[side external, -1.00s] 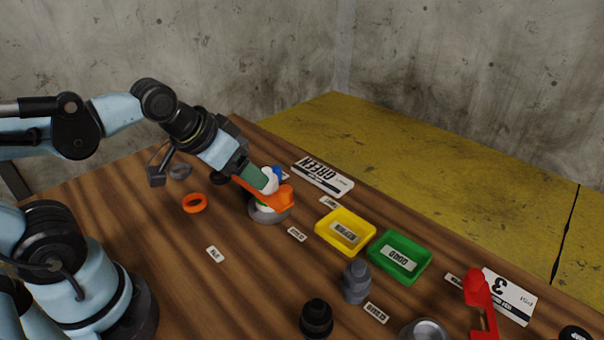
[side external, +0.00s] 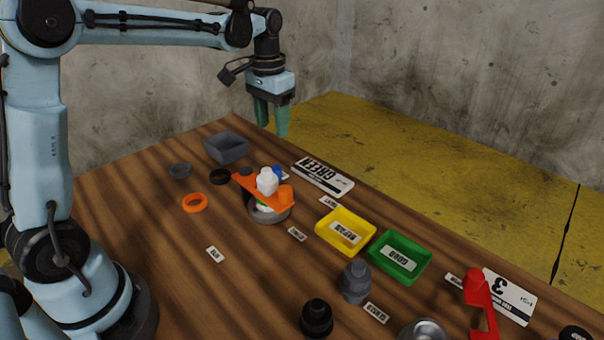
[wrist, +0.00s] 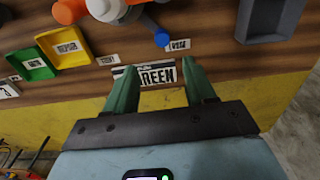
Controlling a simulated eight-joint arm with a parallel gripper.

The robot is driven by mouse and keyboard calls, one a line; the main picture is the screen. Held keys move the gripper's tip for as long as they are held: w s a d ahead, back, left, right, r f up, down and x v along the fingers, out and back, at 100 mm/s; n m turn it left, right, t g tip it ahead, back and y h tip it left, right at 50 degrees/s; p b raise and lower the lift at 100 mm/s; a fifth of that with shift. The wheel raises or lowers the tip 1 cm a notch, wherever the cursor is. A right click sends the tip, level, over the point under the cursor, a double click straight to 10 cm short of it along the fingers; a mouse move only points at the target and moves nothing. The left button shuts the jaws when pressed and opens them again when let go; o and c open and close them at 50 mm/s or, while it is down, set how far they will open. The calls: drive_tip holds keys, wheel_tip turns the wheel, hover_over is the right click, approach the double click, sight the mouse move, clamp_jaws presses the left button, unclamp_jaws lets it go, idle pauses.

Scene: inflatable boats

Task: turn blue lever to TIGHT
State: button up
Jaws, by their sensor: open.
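The blue lever (side external: 278,173) sticks out on the far side of the round grey fitting (side external: 270,213), partly hidden by the white knob and orange bar. In the wrist view the blue lever (wrist: 161,39) ends beside a small white label (wrist: 180,44) whose word I cannot read surely. Another small label (wrist: 108,60), seemingly TIGHT, lies farther left in that view, apart from the lever. My gripper (side external: 272,125) is open and empty, pointing down, high beyond the fitting. Its green fingers (wrist: 160,78) are apart and touch nothing.
An orange bar (side external: 252,188) and white knob (side external: 266,181) top the fitting. A GREEN sign (side external: 322,177) lies near the far table edge. A grey bin (side external: 226,148) stands left; yellow (side external: 345,231) and green (side external: 400,257) trays stand right.

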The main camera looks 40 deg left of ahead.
sight(276, 168)
drive_tip(key=f, duration=1.2)
drive_tip(key=shift+w+a+f, duration=0.2)
drive_tip(key=shift+w+f, duration=0.05)
drive_tip(key=shift+f, duration=0.05)
drive_tip(key=shift+c, duration=0.5)
clamp_jaws()
